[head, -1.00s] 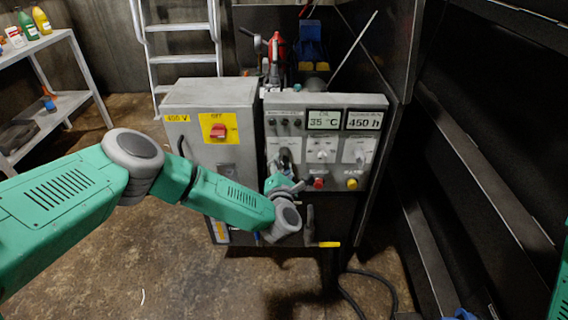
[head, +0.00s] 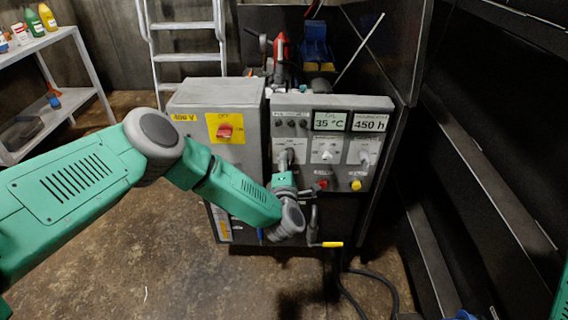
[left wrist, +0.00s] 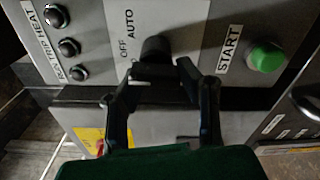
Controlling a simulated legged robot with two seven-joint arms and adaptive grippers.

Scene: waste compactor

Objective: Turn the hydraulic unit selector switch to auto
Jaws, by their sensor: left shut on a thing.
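The selector switch (left wrist: 156,46) is a black knob on the grey panel, with OFF and AUTO labels beside it in the left wrist view. My left gripper (left wrist: 158,70) has its two black fingers on either side of the knob and is shut on it. In the head view my left gripper (head: 286,160) is at the left white plate of the control panel (head: 327,186) and hides most of the switch. Which label the knob points to cannot be told. My right gripper is out of view.
A green START button (left wrist: 267,56) and several dark indicators (left wrist: 68,46) flank the switch. Two more white selectors (head: 327,155), a red button (head: 321,184) and a yellow one (head: 356,185) are to the right. A red main switch (head: 224,131) sits on the left cabinet.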

